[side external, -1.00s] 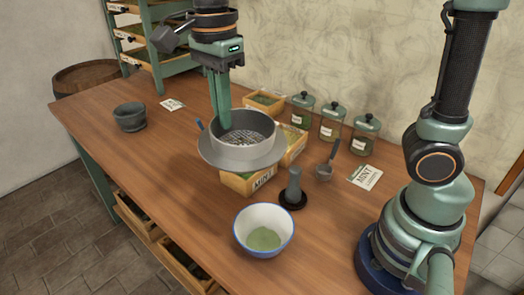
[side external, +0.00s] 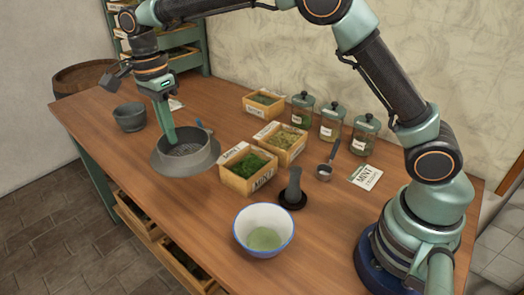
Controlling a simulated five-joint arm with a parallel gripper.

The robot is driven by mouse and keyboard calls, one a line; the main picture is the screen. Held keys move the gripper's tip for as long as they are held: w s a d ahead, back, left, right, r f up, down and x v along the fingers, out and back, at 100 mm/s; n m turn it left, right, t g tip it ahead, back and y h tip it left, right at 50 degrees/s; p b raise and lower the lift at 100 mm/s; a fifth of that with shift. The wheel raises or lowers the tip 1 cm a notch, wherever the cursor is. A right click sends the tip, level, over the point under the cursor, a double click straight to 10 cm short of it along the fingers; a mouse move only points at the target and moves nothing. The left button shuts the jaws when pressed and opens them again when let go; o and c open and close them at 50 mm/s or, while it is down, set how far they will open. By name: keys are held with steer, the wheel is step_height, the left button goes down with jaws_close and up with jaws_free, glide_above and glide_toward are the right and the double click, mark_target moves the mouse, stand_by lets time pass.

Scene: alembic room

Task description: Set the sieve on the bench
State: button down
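The sieve (side external: 187,152) is a grey round pan with a mesh floor and a wide flat rim below. It is over the left part of the wooden bench (side external: 240,212), level, at or just above the surface; I cannot tell if it touches. My gripper (side external: 170,136) points down at the sieve's left wall, its green fingers close together on that wall. The far finger is mostly hidden.
A dark mortar (side external: 130,117) stands close to the left. The mint box (side external: 249,171) and other herb boxes are to the right. Lidded jars (side external: 331,121), a scoop (side external: 326,166), a pestle (side external: 293,187) and a bowl (side external: 264,230) stand further right. The front-left bench is clear.

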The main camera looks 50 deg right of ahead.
step_height(320, 180, down, 17)
steer(key=shift+f, duration=0.1)
stand_by(0.4)
steer(key=c, duration=1.1)
jaws_free()
steer(key=shift+f, duration=0.1)
